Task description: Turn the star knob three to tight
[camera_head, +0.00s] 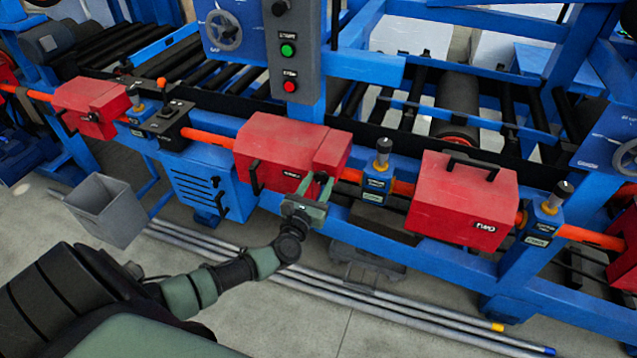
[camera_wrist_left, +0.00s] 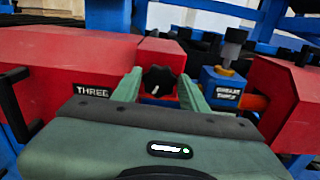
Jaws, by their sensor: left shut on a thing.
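The black star knob (camera_wrist_left: 158,80) sits on the front of the red box labelled THREE (camera_head: 272,146), near its right end. A short white mark shows on the knob's face, slanting up to the right. My left gripper (camera_head: 317,188) reaches the box front from below. In the left wrist view its two green fingers (camera_wrist_left: 161,90) stand on either side of the knob, shut on it. The box (camera_wrist_left: 60,62) shows its label left of the fingers. In the head view the knob is hidden by the gripper. My right gripper is not in view.
A small blue block with a black-topped post (camera_head: 376,180) stands right of the box on the orange rail. Another red box labelled TWO (camera_head: 462,205) is further right. A black handle (camera_head: 254,178) sticks out left of my gripper. Long grey pipes (camera_head: 390,312) lie on the floor.

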